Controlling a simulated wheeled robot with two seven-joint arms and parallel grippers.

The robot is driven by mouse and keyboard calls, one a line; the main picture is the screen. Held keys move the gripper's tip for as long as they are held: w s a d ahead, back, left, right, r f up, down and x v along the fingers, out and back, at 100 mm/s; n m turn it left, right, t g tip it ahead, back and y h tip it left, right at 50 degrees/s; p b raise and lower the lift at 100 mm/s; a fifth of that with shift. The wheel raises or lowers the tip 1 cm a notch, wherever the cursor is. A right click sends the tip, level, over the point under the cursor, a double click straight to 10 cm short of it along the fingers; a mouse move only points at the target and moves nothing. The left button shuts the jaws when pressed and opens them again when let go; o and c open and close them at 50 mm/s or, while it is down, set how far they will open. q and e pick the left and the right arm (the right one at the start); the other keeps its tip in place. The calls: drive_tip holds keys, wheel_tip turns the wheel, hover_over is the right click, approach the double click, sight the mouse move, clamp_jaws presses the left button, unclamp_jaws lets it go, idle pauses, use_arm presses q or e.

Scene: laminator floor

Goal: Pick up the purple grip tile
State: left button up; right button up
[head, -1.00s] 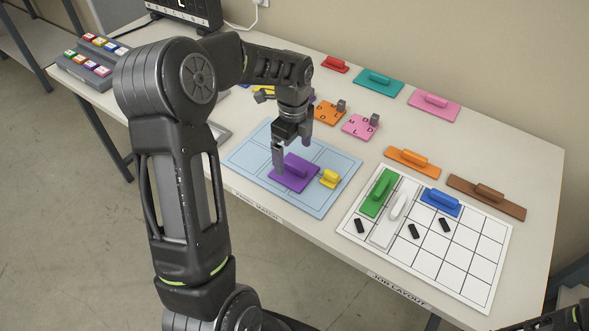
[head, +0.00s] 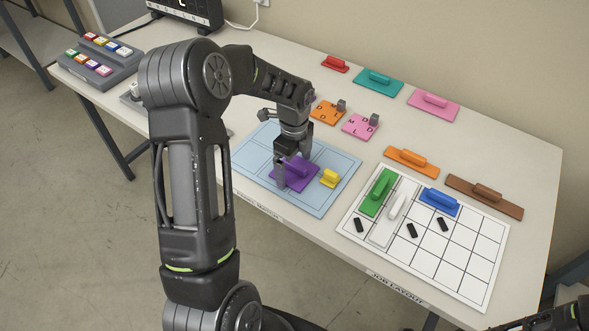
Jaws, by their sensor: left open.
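The purple grip tile (head: 301,179) lies on the light blue panel mat (head: 252,158), with its raised grip on top. My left gripper (head: 290,174) is right over the tile, pointing down. Its fingers are open, one on the near left side of the tile's grip and the other behind it. I cannot tell whether the fingers touch the grip. A small yellow grip tile (head: 330,178) sits just right of the purple one on the mat. My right gripper (head: 570,318) shows only in part at the bottom right corner.
A white grid board (head: 436,266) holds green (head: 378,192), white (head: 391,222) and blue (head: 440,202) tiles and small black pieces. Orange (head: 411,160) and brown (head: 485,196) tiles lie behind it. Lettered orange (head: 325,112) and pink (head: 357,127) tiles lie beyond the mat.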

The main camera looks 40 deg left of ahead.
sight(294, 164)
use_arm(q)
drive_tip(key=shift+c, duration=0.6)
drive_tip(key=c, duration=1.4)
drive_tip(key=shift+r, duration=0.15)
drive_tip(key=shift+c, duration=0.2)
wheel_tip(294, 164, up, 10)
drive_tip(key=shift+f+b, duration=0.1)
drive_tip(key=shift+b, duration=0.6)
